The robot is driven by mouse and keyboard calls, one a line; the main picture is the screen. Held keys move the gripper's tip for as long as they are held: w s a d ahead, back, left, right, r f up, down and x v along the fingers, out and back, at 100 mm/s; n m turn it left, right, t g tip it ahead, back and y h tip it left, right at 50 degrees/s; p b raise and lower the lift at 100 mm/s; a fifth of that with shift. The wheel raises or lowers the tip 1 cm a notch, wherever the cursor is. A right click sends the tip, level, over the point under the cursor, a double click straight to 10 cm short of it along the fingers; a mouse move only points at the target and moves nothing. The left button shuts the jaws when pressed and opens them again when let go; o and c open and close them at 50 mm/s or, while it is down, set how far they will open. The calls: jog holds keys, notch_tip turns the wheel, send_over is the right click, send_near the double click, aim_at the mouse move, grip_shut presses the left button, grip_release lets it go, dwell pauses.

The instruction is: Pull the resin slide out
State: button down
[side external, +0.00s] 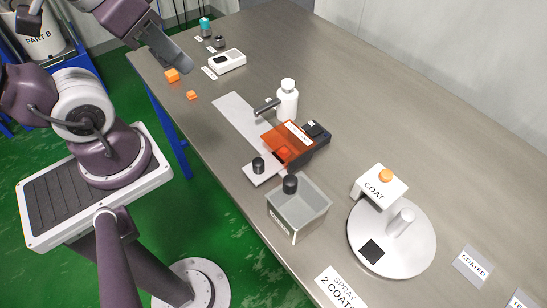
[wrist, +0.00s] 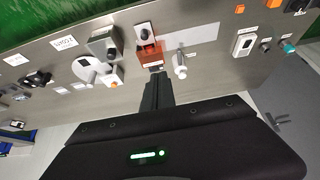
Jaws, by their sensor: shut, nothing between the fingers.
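An orange see-through housing (side external: 282,143) with a dark back part stands on the table. A flat grey slide plate (side external: 262,174) with an upright black knob (side external: 258,165) sticks out of its front. The housing also shows in the wrist view (wrist: 150,54), with the plate and knob (wrist: 144,33) beyond it. I cannot read the housing's label, and the plate's inner part is hidden. My gripper (wrist: 158,84) is shut and empty, above the table and apart from the slide. In the side external view the arm's end (side external: 188,66) is at the upper left, far from the housing.
A grey open bin (side external: 299,213) with a black knob at its edge stands beside the slide plate. A white bottle (side external: 288,100) stands behind the housing. A round white COAT stand (side external: 408,254) is at the right. A pale strip (side external: 240,118) lies left of the housing.

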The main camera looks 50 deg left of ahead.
jog(key=c, duration=1.8)
grip_release()
jog(key=shift+f, duration=0.1)
jog(key=shift+c, duration=0.2)
jog(key=o, duration=0.7)
jog(key=w+f+m, duration=0.1)
jog(key=w+a+f+m+g+y, duration=0.1)
jog(key=m, duration=0.1)
jog(key=w+m, duration=0.1)
jog(key=shift+a+f+g+y, duration=0.25)
jog(key=shift+f+g+y, duration=0.05)
jog(key=shift+f, duration=0.1)
jog(key=shift+c, duration=0.2)
jog(key=m+g+h, duration=0.2)
jog(key=m+g, duration=0.2)
jog(key=m, duration=1.9)
send_over(258, 161)
notch_tip(258, 161, down, 19)
jog(key=shift+d+f, duration=0.1)
notch_tip(258, 161, down, 6)
jog(key=shift+r, duration=0.15)
jog(key=shift+f, duration=0.5)
grip_shut()
